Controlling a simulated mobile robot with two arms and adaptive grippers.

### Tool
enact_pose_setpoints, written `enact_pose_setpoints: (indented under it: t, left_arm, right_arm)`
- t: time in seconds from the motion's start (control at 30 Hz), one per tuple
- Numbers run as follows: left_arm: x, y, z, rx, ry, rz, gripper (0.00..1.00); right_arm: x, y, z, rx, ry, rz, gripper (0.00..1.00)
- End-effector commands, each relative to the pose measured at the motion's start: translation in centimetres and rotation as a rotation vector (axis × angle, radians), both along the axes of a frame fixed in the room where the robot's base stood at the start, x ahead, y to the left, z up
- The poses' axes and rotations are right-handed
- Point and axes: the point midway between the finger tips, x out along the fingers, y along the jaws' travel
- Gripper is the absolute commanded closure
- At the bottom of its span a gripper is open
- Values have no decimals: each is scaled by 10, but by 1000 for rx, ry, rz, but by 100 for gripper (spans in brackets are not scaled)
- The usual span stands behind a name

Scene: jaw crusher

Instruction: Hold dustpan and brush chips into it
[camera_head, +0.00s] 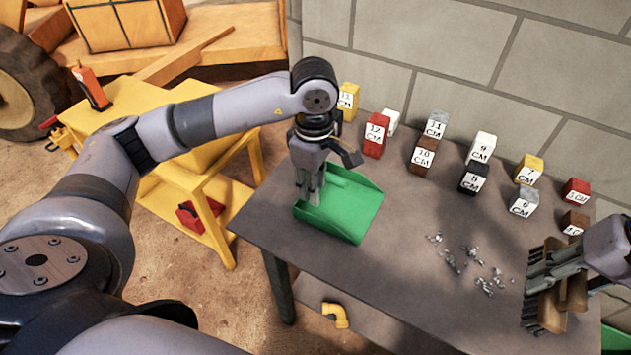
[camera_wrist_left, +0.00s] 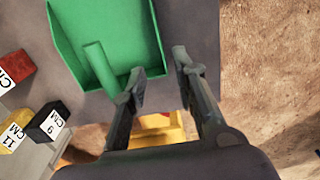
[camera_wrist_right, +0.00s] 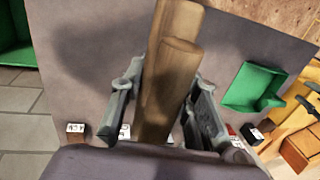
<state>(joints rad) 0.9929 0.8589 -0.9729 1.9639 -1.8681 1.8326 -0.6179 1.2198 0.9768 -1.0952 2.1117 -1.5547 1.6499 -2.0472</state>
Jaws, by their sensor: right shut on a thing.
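The green dustpan (camera_head: 350,215) lies on the grey table. Its handle (camera_wrist_left: 100,68) shows in the left wrist view. My left gripper (camera_head: 308,195) points down at the dustpan's left end; in the left wrist view its fingers (camera_wrist_left: 158,68) are apart with nothing between them, and the handle lies outside them. My right gripper (camera_head: 550,290) is shut on the brown wooden brush (camera_wrist_right: 165,80) at the table's right side. Whether the brush touches the table I cannot tell. Grey metal chips (camera_head: 470,268) lie scattered on the table between dustpan and brush.
Numbered blocks, including a red one (camera_head: 375,138) and a black one (camera_head: 473,180), stand along the table's back near the block wall (camera_head: 460,60). A yellow cart (camera_head: 205,165) stands left of the table. A yellow pipe piece (camera_head: 335,315) lies below the front edge.

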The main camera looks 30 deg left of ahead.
Motion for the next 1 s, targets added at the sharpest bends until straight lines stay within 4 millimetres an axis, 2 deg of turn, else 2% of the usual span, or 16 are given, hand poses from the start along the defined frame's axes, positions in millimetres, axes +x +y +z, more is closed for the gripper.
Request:
enact_pose_setpoints:
  t: [0.4, 0.6, 0.8, 1.0]
  left_arm:
    - [-2, 0, -74, -2, 6, 0, 73]
    - [-1, -1, -102, -4, 4, 1, 73]
    - [0, -1, -114, -3, 1, 0, 73]
    - [0, -1, -115, -4, 1, 0, 73]
  right_arm:
    - [0, 0, 0, 0, -1, 0, 100]
    - [0, 0, 0, 0, -1, 0, 100]
    - [0, 0, 0, 1, -1, 0, 100]
    - [0, 0, 0, 0, -1, 0, 100]
